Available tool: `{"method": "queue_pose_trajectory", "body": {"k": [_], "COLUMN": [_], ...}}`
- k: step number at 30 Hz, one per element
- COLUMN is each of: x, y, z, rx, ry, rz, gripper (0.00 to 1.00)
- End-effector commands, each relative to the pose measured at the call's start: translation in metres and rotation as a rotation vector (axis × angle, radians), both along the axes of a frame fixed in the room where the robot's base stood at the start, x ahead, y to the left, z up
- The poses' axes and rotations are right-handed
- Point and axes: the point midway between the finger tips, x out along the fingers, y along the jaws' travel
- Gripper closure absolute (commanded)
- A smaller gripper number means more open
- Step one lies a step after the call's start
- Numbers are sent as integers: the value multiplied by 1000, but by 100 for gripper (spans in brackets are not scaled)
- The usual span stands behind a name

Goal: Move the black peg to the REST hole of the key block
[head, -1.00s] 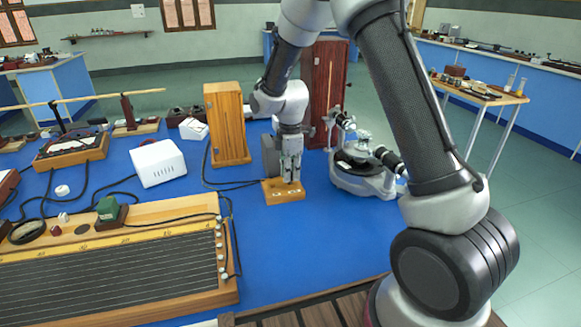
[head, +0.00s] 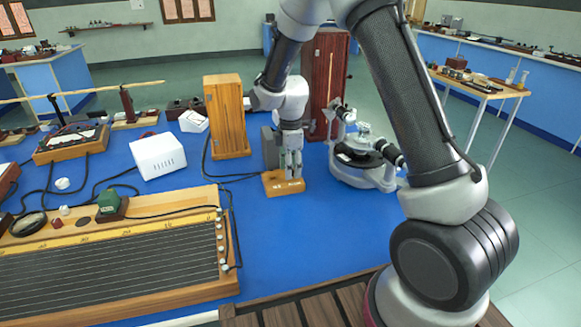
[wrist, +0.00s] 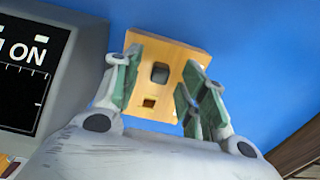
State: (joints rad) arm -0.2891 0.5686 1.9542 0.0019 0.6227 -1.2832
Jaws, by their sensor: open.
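The key block (head: 285,188) is a small wooden block on the blue bench, below my gripper (head: 291,173) in the head view. No REST label is readable.
A grey meter (wrist: 45,75) marked "ON" stands close on the left in the wrist view. A spectrometer (head: 362,158) stands right of my gripper, a wooden box (head: 228,115) behind left. A long wire board (head: 110,260) lies front left. Blue bench in front is clear.

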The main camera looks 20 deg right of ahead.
Motion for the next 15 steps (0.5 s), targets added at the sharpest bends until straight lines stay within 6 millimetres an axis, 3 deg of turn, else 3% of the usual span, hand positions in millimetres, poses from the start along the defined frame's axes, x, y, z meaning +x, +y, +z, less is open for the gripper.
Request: {"method": "queue_pose_trajectory", "body": {"k": [5,15], "x": [1,1], "y": [0,0], "z": [11,83], "rx": [1,1], "ry": [-2,-3], "rz": [0,0], "gripper": [58,58]}}
